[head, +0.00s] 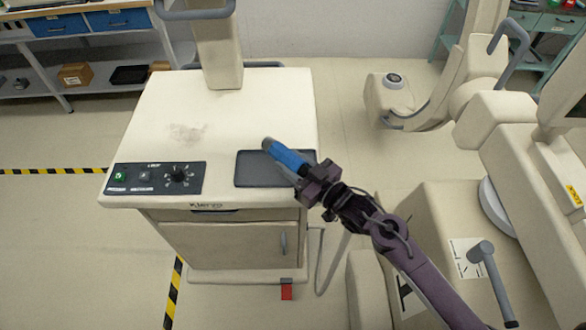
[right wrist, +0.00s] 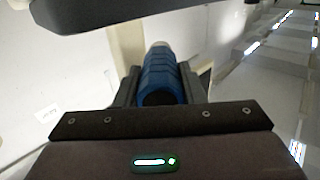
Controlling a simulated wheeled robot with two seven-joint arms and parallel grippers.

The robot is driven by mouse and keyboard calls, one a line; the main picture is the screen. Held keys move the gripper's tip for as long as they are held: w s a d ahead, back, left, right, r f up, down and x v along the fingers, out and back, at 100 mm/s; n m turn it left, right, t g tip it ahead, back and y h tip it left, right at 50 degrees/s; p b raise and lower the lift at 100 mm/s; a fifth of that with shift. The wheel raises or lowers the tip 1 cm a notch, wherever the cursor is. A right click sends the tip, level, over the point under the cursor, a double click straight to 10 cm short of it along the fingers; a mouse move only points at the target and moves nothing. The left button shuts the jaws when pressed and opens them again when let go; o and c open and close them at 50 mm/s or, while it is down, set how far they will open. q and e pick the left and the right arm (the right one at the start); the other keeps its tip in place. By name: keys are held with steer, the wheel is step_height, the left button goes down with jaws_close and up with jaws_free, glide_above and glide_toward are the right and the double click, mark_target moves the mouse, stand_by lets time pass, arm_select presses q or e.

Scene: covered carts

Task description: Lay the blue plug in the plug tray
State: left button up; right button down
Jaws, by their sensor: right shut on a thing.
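The blue plug (head: 284,154) is held in my right gripper (head: 318,182), with its grey tip pointing up and left. In the right wrist view the plug (right wrist: 160,76) sits between the two dark fingers. The plug tray (head: 250,172) looks like the dark, shallow recess on the front right of the cream cart's top. In the head view the plug overlaps the tray's right part; I cannot tell how far above it the plug is. The gripper hides the tray's right front corner. My left gripper is not in view.
The cream cart (head: 165,105) has a control panel (head: 155,178) with a green button and a black knob at its front left. A post (head: 218,50) rises at its back. Large cream equipment (head: 500,120) stands at the right.

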step_height(320, 180, down, 3)
steer(key=shift+f, duration=0.15)
steer(key=shift+f, duration=0.1)
